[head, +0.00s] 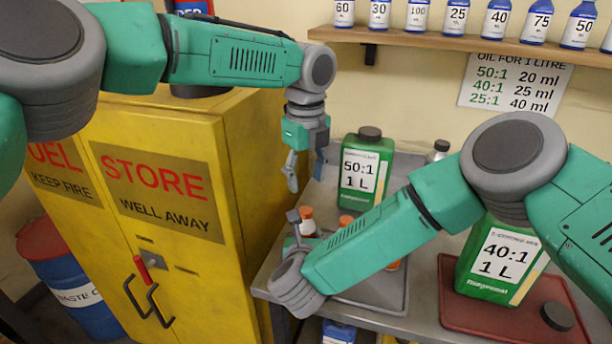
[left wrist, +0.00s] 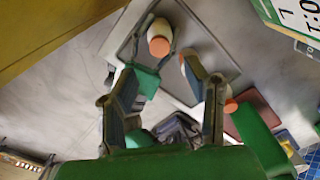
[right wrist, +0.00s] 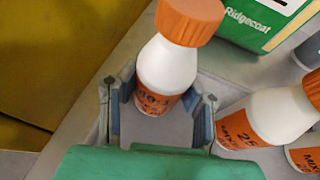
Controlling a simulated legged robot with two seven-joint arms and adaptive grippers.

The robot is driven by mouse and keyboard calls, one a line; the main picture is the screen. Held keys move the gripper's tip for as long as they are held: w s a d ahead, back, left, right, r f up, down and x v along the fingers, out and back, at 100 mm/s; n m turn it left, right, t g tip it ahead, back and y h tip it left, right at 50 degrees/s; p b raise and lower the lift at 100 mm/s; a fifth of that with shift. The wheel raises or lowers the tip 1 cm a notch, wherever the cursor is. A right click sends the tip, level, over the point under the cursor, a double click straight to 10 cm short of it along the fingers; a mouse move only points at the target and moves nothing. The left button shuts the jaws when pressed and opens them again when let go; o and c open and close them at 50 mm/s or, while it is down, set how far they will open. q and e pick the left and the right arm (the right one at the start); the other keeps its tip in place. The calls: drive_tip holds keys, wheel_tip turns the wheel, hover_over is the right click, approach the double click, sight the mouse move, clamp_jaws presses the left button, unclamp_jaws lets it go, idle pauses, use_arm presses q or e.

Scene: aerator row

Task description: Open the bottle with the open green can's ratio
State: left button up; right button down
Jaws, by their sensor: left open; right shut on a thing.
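The green can marked 40:1 (head: 498,262) stands on the red tray (head: 452,317); my right arm hides its top. A loose black cap (head: 557,316) lies beside it. The green can marked 50:1 (head: 365,172) stands further back with its black cap on. My right gripper (right wrist: 160,105) is shut on a white bottle with an orange cap (right wrist: 165,75); the cap is on, and the fingers partly hide its label. Other orange-capped bottles stand close by, one label starting with 25 (right wrist: 262,112). My left gripper (head: 306,178) is open and empty above the right gripper.
A yellow fuel cabinet (head: 170,190) stands at the left of the bench. A wall chart (head: 515,85) reads 50:1 20 ml, 40:1 25 ml, 25:1 40 ml. Blue-capped, numbered bottles line the shelf (head: 470,45). A small grey-capped bottle (head: 438,150) stands at the back.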

sight(306, 210)
use_arm(q)
drive_tip(key=m, duration=0.6)
drive_tip(key=shift+m, duration=0.3)
drive_tip(key=m, duration=0.4)
drive_tip(key=shift+f, duration=4)
